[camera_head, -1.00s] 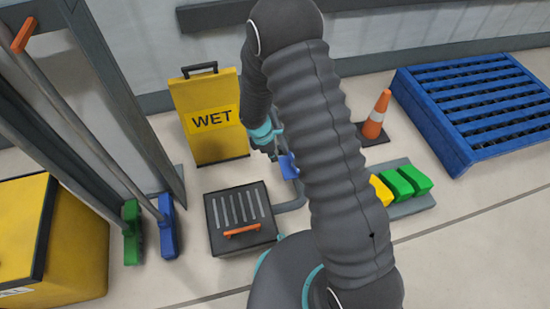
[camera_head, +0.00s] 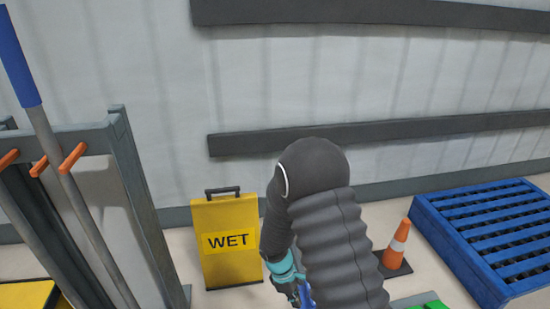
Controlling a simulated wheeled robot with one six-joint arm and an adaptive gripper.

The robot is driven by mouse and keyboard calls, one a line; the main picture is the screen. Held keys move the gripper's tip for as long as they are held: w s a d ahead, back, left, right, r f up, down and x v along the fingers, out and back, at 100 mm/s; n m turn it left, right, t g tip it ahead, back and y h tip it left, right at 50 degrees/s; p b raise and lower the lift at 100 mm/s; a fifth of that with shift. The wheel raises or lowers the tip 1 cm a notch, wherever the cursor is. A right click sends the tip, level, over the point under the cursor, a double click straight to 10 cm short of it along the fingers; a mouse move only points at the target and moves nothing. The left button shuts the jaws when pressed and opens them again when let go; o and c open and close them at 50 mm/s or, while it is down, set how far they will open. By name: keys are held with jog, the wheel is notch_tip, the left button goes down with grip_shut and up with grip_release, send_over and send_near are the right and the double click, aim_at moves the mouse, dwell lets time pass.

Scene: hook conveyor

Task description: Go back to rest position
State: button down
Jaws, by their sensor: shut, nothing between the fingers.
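My gripper (camera_head: 301,291) shows only in part at the bottom edge, below the teal band of my wrist. It is shut and empty, with its tips low in the picture or cut off. My dark, ribbed arm rises from the bottom right of centre and bends over at the top, with the wrist hanging down on its left side. The gripper is just right of the yellow WET sign (camera_head: 226,241), apart from it in the picture.
A dark rack (camera_head: 140,200) with orange hooks and a blue-topped pole (camera_head: 55,150) stands left. An orange cone (camera_head: 397,244) and blue pallet (camera_head: 490,235) are right. Green blocks (camera_head: 434,304) show at the bottom edge. Grey rails run along the wall.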

jog(key=s+d+r+m+t+y+p, duration=0.1)
jog(key=s+r, duration=0.5)
jog(key=r, duration=0.8)
jog(key=s+d+r+m+t+y+p, duration=0.1)
jog(key=s+d+r+m+t, duration=0.2)
jog(key=r, duration=1.1)
jog(key=s+d+r+m+t+y+p, duration=0.1)
jog(key=s+d+r+m+t+p, duration=0.1)
jog(key=s+d+r+m, duration=0.3)
jog(key=s+r+m+t, duration=0.1)
jog(key=s+r+m, duration=0.3)
jog(key=r, duration=0.5)
jog(key=shift+d+r+m, duration=0.2)
jog(key=shift+m, duration=0.2)
